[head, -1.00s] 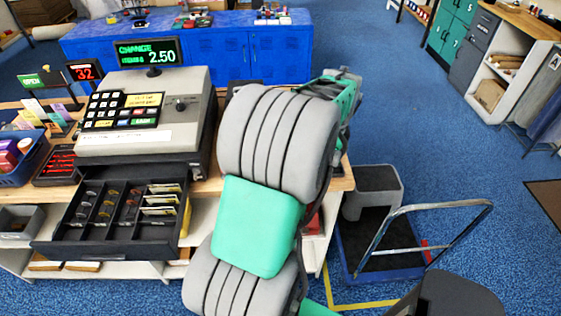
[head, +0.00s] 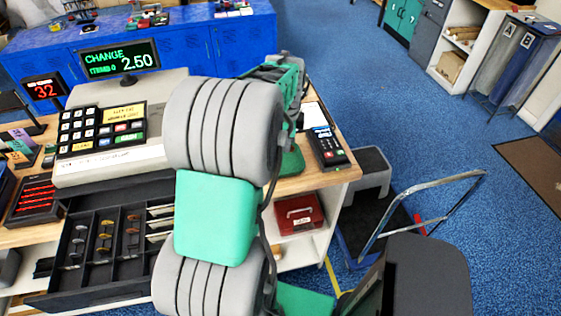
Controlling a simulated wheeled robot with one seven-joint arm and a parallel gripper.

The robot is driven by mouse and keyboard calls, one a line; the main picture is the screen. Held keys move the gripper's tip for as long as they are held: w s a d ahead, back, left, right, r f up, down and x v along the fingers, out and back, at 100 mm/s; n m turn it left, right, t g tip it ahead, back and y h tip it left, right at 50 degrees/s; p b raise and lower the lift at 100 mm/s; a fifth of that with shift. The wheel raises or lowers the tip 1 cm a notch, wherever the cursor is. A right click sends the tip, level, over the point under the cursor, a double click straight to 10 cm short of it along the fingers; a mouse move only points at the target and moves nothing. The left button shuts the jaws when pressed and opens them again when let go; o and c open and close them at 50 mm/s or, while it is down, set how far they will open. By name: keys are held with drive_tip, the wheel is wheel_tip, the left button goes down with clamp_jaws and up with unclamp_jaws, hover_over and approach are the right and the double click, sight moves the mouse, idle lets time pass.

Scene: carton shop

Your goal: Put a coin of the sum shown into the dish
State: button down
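The price display (head: 120,60) above the register reads CHANGE 2.50 in green, with a smaller items line. The open cash drawer (head: 95,296) shows coins (head: 103,234) in its narrow compartments and notes at its right, partly behind my arm. My arm rises through the middle of the picture and its far links reach over the counter. My gripper is hidden beyond these links, so its fingers and anything in them do not show. I cannot make out a dish; a green surface (head: 291,163) shows on the counter just right of my arm.
The register (head: 110,165) stands on the wooden counter (head: 322,172). A card terminal (head: 327,147) lies near its right end. A red cash box (head: 299,213) is on the shelf below. A trolley (head: 400,222) and grey step stool (head: 366,172) stand right; blue floor beyond is clear.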

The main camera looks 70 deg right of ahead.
drive_tip(key=b, duration=0.2)
hover_over(286, 166)
wheel_tip(286, 166, down, 4)
drive_tip(key=shift+f, duration=0.15)
drive_tip(key=shift+w, duration=0.1)
drive_tip(key=c, duration=2.1)
unclamp_jaws()
drive_tip(key=o, duration=0.5)
wheel_tip(286, 166, up, 8)
drive_tip(key=b, duration=0.1)
drive_tip(key=shift+a, duration=0.45)
drive_tip(key=shift+f, duration=0.1)
